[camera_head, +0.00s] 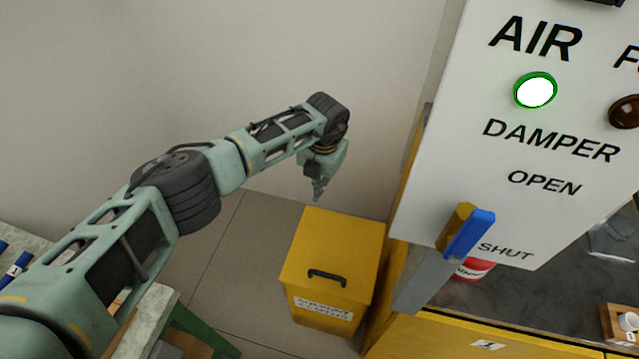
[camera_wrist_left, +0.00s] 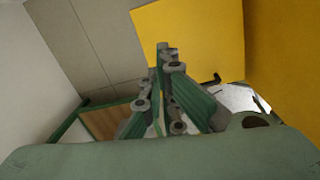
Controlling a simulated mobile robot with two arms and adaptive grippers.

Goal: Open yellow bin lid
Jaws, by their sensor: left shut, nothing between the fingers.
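The yellow bin (camera_head: 328,270) stands on the floor in the head view, with its lid down flat. A black handle (camera_head: 327,275) is on the lid near its front edge, and a white label (camera_head: 323,309) is on the front face below. My left gripper (camera_head: 318,190) is above the lid's back edge, pointing down, shut and empty, apart from the lid. In the left wrist view, my left gripper (camera_wrist_left: 166,60) shows its fingertips together in front of the yellow lid (camera_wrist_left: 200,35). The dark handle (camera_wrist_left: 212,79) is partly seen to their right. My right gripper is not in view.
A white panel (camera_head: 470,120) with a blue-tipped lever (camera_head: 468,235) hangs right of the bin. A yellow cabinet (camera_head: 440,335) stands close at the bin's right. A bench (camera_head: 150,315) is at lower left. Open floor (camera_head: 235,260) lies left of the bin.

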